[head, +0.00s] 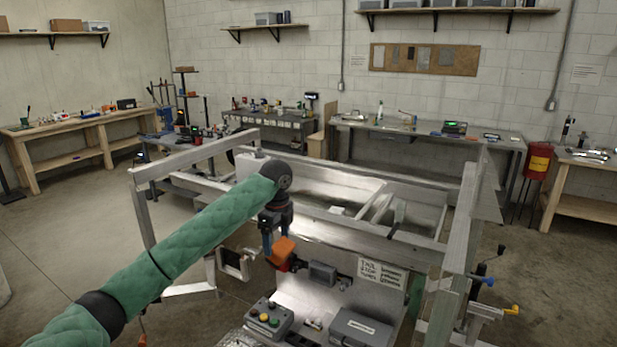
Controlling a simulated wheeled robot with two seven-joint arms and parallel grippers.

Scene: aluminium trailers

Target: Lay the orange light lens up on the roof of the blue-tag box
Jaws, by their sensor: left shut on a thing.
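My left gripper (273,241) points down at the end of the green-sleeved arm, near the middle of the view. It is shut on the orange light lens (283,251), which it holds above the front of the aluminium trailer frame. A small grey box (322,273) is just right of the lens, apart from it in the picture. A larger grey case (361,328) with a pale label lies lower right. I cannot make out a blue tag on either, so I cannot tell which is the blue-tag box. My right gripper is not in view.
A grey button box (269,318) with coloured buttons sits at front left of the work surface. A paper sign (382,273) hangs behind the boxes. The trailer's upright rails (462,220) stand at right, with clamps (490,281). Concrete floor is open at left.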

